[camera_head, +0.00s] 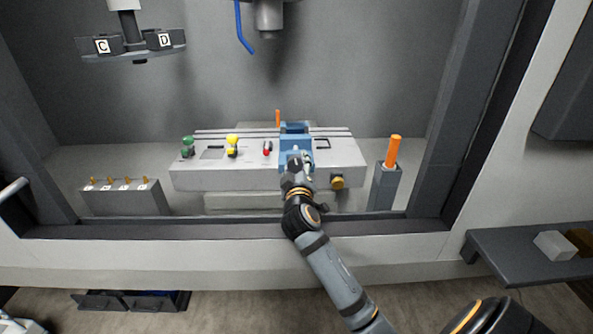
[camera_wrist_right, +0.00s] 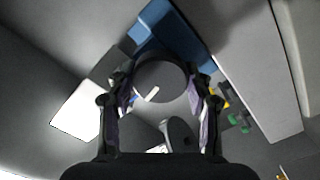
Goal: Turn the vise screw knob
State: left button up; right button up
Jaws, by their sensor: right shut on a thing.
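The blue vise (camera_head: 295,142) stands on the grey bench block in the booth, right of its middle. It also shows at the top of the right wrist view (camera_wrist_right: 172,32). Its round grey screw knob (camera_wrist_right: 162,77) sits between the fingers of my right gripper (camera_head: 297,166). The fingers are shut on the knob, one on each side. A small white mark shows on the knob's face. In the head view the gripper mostly hides the knob. My left gripper is not in view.
The bench block (camera_head: 220,180) carries green, yellow and red items left of the vise. A yellow-brown knob (camera_head: 337,182) is on its front. An orange-handled tool (camera_head: 393,150) stands in a grey holder (camera_head: 384,188) at right. The booth's front sill (camera_head: 150,232) runs below my right arm.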

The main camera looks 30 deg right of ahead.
jog(key=shift+f+m, duration=0.1)
jog(key=shift+m, duration=0.4)
jog(key=shift+b, duration=0.3)
jog(key=o, duration=1.2)
jog(key=v, duration=0.7)
jog(key=shift+s+a, duration=0.1)
jog(key=shift+s, duration=0.15)
